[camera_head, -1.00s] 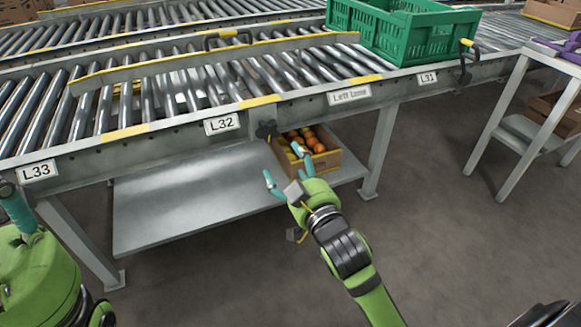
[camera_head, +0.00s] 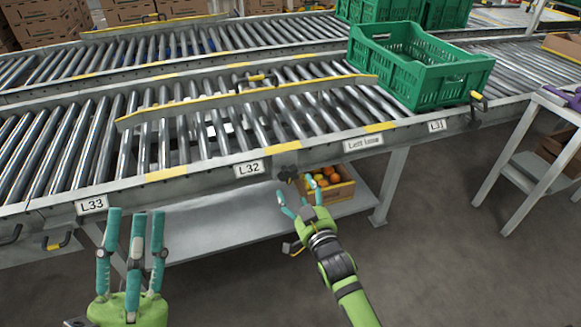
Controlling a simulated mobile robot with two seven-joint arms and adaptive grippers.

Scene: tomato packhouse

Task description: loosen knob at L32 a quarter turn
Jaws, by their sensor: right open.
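The L32 label (camera_head: 249,169) is on the conveyor's front rail. A dark knob (camera_head: 287,173) sits just right of it, under the rail's edge. My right gripper (camera_head: 292,190) is open, with its teal fingertips just below the knob in the picture. I cannot tell whether they touch it; nothing shows between the fingers. My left gripper (camera_head: 136,214) stands at the lower left with its fingers upright and spread, empty, in front of the rail near the L33 label (camera_head: 92,204).
A cardboard box of tomatoes (camera_head: 338,190) stands on the lower shelf (camera_head: 215,222) behind my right gripper. A green crate (camera_head: 420,85) rests on the rollers. Dark handles (camera_head: 58,242) hang at the far left. The floor at right is open before a white stand (camera_head: 520,150).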

